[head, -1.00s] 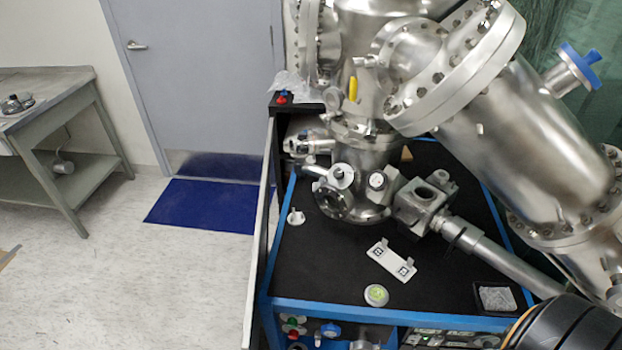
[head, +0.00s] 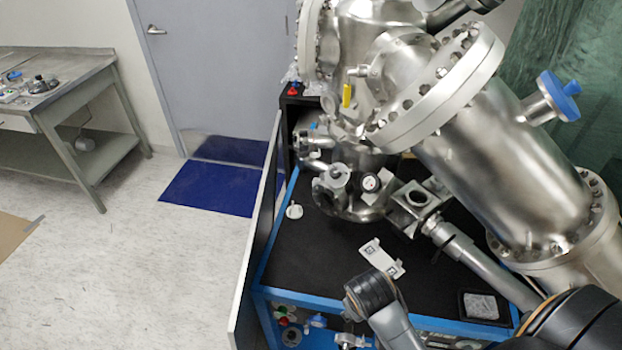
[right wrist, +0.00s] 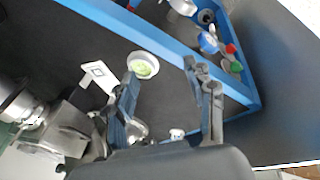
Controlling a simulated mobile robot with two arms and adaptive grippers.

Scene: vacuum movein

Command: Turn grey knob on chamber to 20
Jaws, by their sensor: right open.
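The steel vacuum chamber (head: 385,85) stands on the black top of a blue-framed cart in the head view. I cannot tell which is the grey knob, and no setting is readable. My right gripper (right wrist: 168,82) is open and empty in the right wrist view, above the cart top near its blue edge, apart from the chamber's steel fittings (right wrist: 45,130) at lower left. My left gripper is not in view.
A white marker plate (head: 381,259) lies on the black cart top (head: 320,240); a round white dish with a green centre (right wrist: 143,66) lies beside it. A steel pipe (head: 480,262) crosses to the right.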

